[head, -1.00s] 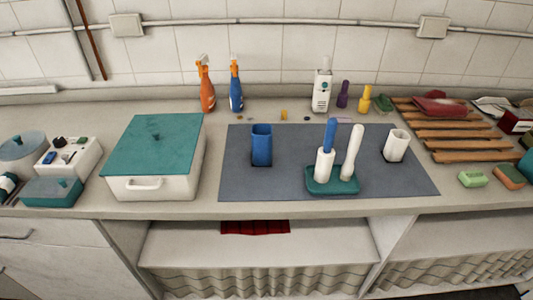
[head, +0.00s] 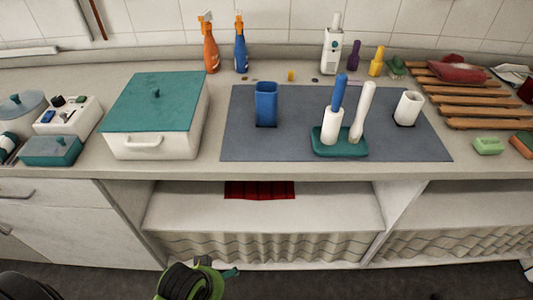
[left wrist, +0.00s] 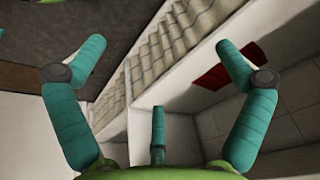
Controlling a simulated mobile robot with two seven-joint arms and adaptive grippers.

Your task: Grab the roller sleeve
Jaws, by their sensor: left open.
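A white cylinder (head: 333,125) with a blue rod (head: 339,92) rising from it stands upright on a teal tray (head: 325,150) in the head view. A longer white stick (head: 362,112) leans beside it on the same tray. A short, hollow white cylinder (head: 408,108) stands at the right of the grey mat. I cannot tell for sure which white piece is the roller sleeve. My left gripper (head: 222,277) is low in front of the counter, well away from them. In the left wrist view its teal fingers (left wrist: 158,62) are spread, with nothing between them. My right gripper is out of view.
The grey mat (head: 305,151) also holds a blue cup (head: 266,103). A teal-lidded white box (head: 155,145) stands left. Spray bottles (head: 210,50) stand behind; a wooden rack (head: 470,97) is right. The counter's front edge and open shelf (head: 330,207) lie ahead of my left gripper.

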